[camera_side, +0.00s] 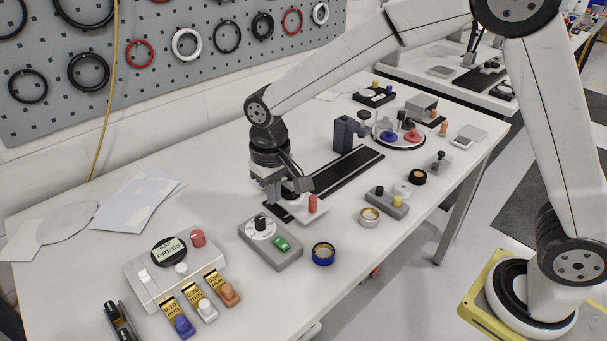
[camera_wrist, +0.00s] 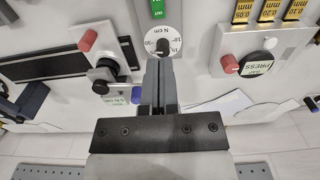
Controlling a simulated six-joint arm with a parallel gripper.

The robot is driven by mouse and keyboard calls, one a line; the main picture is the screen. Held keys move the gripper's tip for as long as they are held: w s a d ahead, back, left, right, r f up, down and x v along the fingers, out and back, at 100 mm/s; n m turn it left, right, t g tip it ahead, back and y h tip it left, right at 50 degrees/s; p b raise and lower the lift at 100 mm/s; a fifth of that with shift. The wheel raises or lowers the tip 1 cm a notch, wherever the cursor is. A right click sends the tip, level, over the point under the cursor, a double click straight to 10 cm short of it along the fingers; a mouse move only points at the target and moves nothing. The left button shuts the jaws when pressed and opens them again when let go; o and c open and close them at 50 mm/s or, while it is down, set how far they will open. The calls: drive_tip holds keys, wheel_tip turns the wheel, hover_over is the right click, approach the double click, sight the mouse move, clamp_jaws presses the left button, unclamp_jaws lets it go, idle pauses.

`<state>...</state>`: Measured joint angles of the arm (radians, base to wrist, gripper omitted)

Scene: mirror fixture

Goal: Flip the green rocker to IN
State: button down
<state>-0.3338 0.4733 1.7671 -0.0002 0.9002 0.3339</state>
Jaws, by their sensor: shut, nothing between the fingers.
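The green rocker (camera_side: 281,243) is set in a grey box (camera_side: 270,258) beside a white dial with a black knob (camera_side: 261,223). In the wrist view the rocker (camera_wrist: 157,8) is at the top edge, partly cut off, and its lettering is too small to read surely. Which way it is tipped I cannot tell. My gripper (camera_side: 272,191) is above the bench behind the grey box, apart from the rocker. In the wrist view its shut fingers (camera_wrist: 159,62) point toward the dial (camera_wrist: 163,44), with nothing between them.
A white fixture with a red knob (camera_side: 312,203) stands close to my gripper. The PRESS box (camera_side: 170,275) and several coloured-knob blocks lie at front left. A blue ring (camera_side: 323,253) lies right of the grey box. A black rail (camera_side: 346,170) runs behind.

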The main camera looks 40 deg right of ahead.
sight(282, 245)
wheel_tip(282, 245, down, 11)
drive_tip(key=shift+f, duration=0.15)
idle(0.4)
drive_tip(key=shift+f, duration=0.1)
drive_tip(key=shift+f, duration=0.1)
idle(0.4)
drive_tip(key=shift+s, duration=0.15)
drive_tip(key=shift+s+r, duration=0.25)
drive_tip(key=shift+s, duration=0.35)
drive_tip(key=shift+r, duration=0.15)
